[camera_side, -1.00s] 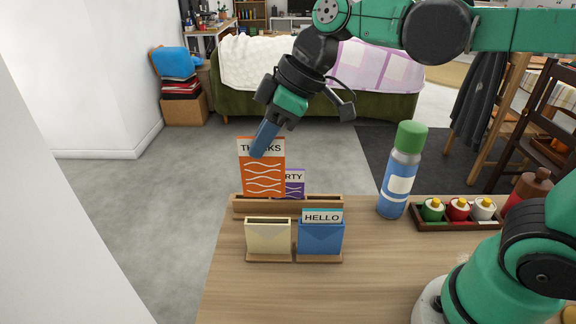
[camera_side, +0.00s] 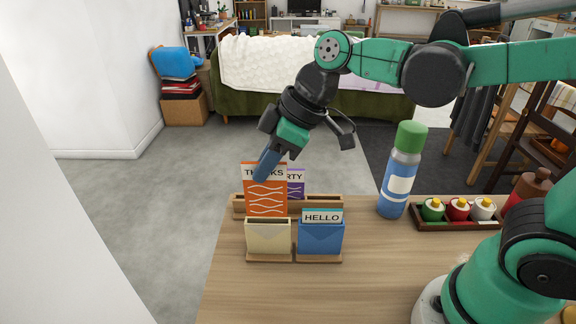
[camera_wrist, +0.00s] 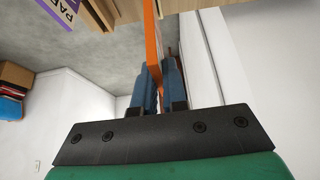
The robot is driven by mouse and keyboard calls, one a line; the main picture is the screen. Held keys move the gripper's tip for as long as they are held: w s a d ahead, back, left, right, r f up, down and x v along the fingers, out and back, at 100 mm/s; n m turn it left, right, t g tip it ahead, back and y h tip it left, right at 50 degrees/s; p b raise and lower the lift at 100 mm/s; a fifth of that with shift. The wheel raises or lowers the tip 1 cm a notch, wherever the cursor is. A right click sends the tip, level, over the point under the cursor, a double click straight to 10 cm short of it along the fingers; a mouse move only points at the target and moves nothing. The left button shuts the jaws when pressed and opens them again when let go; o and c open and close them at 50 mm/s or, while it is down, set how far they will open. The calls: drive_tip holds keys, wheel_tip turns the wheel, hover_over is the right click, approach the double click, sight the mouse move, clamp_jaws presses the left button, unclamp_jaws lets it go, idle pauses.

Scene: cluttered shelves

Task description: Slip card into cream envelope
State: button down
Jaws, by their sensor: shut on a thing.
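The orange card (camera_side: 265,196), printed THANKS with white wavy lines, stands upright right above the cream envelope. It also shows edge-on in the wrist view (camera_wrist: 152,45). My gripper (camera_side: 267,166) is shut on its upper part, and the blue fingers sit on either side of it in the wrist view (camera_wrist: 160,85). The cream envelope (camera_side: 268,238) stands upright in a small wooden base at the front left of the table. The card's lower edge meets the envelope's mouth in the side view; I cannot tell whether it is inside or just behind.
A blue envelope (camera_side: 320,239) holding a HELLO card (camera_side: 322,216) stands just right of the cream one. Behind is a wooden rack (camera_side: 328,206) with a purple PARTY card (camera_side: 296,184). A blue bottle (camera_side: 399,183) and a tray of small bottles (camera_side: 459,224) stand further right.

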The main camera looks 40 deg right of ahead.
sight(263, 215)
drive_tip(key=shift+f, duration=4.2)
drive_tip(key=c, duration=0.8)
unclamp_jaws()
drive_tip(key=shift+c, duration=0.2)
drive_tip(key=shift+v, duration=2.7)
drive_tip(key=s+d+r+m+t+h, duration=0.1)
drive_tip(key=s+d+m+t+h, duration=0.1)
drive_tip(key=d+m, duration=0.5)
drive_tip(key=shift+s+d+m+t+h, duration=0.2)
drive_tip(key=shift+m+t+h, duration=0.3)
drive_tip(key=shift+m+h, duration=0.55)
